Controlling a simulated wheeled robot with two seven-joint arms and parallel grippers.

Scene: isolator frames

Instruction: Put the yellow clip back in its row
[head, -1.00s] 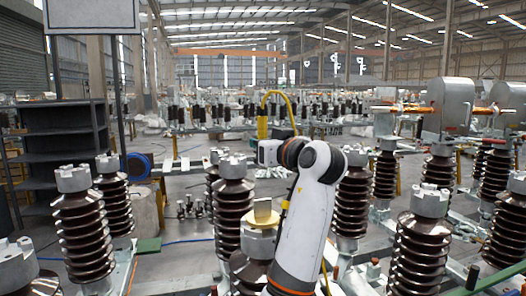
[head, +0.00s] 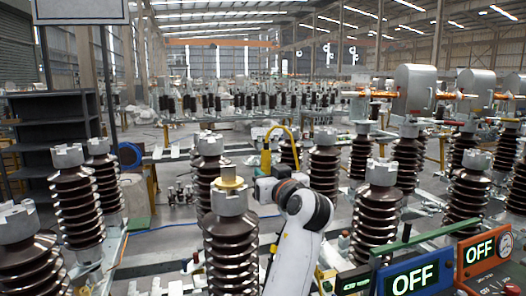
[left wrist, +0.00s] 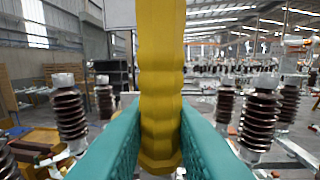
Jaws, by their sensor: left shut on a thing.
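The yellow clip (left wrist: 160,85) stands upright in the left wrist view, a fluted yellow bar between my two teal fingers. My left gripper (left wrist: 158,128) is shut on it. In the head view my left gripper (head: 264,175) is small and partly hidden by its own arm. The clip (head: 266,158) shows there as a yellow upright piece with a curved yellow loop above it. It appears just right of a brown insulator with a gold disc on its top (head: 230,183); whether they touch cannot be told. I cannot make out the clip's row. My right gripper is not in view.
Several brown ribbed insulators (head: 326,165) with grey caps stand around my arm. Blue (head: 408,279) and orange (head: 483,257) panels reading OFF are at the lower right, with a green bar (head: 408,240) by them. A dark shelf (head: 52,130) stands at the left.

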